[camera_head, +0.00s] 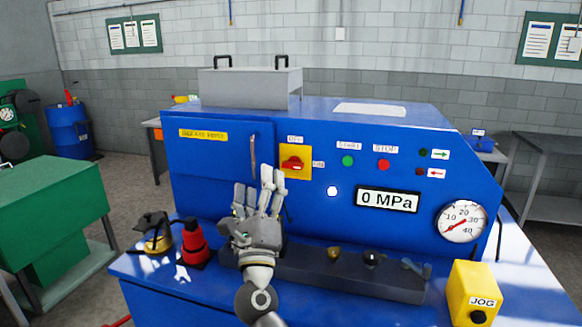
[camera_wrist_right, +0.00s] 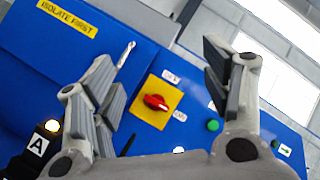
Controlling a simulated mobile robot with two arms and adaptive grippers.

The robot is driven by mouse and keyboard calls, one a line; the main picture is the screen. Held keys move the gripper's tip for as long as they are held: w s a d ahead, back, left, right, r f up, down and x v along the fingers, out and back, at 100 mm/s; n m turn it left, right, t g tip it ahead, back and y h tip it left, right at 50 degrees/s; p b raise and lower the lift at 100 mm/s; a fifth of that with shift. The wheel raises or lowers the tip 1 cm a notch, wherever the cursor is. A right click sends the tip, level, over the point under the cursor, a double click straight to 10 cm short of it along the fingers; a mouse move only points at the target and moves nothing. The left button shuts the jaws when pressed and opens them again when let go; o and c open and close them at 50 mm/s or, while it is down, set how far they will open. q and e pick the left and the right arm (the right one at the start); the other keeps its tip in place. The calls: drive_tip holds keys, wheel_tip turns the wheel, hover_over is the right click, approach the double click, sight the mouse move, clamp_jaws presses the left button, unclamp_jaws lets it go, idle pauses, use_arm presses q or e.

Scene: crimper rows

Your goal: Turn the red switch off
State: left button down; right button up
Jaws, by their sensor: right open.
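The red switch (camera_head: 292,163) is a rotary knob on a yellow square plate (camera_head: 301,150) on the front of the blue machine. Its handle lies roughly horizontal, in line with the small label to its right; another small label sits above the plate. My right gripper (camera_head: 257,188) is open and empty, in front of the panel, just left of and below the switch. In the right wrist view the switch (camera_wrist_right: 156,102) shows between the spread fingers (camera_wrist_right: 165,68), beyond them and apart from them. My left gripper is not in view.
A green button (camera_head: 348,160) and a red button (camera_head: 384,164) are right of the switch. A metal rod handle (camera_head: 253,150) is left of it. A dark tool rail (camera_head: 320,275), a red-and-black object (camera_head: 194,243) and a yellow JOG box (camera_head: 474,291) stand on the ledge below.

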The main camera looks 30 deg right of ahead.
sight(291, 166)
drive_tip(key=w+d+m+g, duration=0.1)
drive_tip(key=d+m+g, duration=0.1)
drive_tip(key=m+g, duration=0.1)
drive_tip(key=d+f+m+g+h, duration=0.1)
drive_tip(key=d+m+g, duration=0.1)
drive_tip(key=m, duration=0.4)
drive_tip(key=w+d+f+m+g, duration=0.1)
drive_tip(key=d+m+g, duration=0.1)
drive_tip(key=m+g, duration=0.2)
drive_tip(key=shift+w+m, duration=0.3)
drive_tip(key=shift+w, duration=0.05)
drive_tip(key=shift+w+d+p, duration=0.35)
drive_tip(key=shift+d+p, duration=0.05)
drive_tip(key=shift+d, duration=0.05)
drive_tip(key=p+x, duration=0.3)
drive_tip(key=x, duration=0.5)
drive_tip(key=shift+d, duration=0.2)
drive_tip(key=shift+w+d+f+p, duration=0.15)
drive_tip(key=shift+w+d+p, duration=0.15)
drive_tip(key=shift+w+d, duration=0.25)
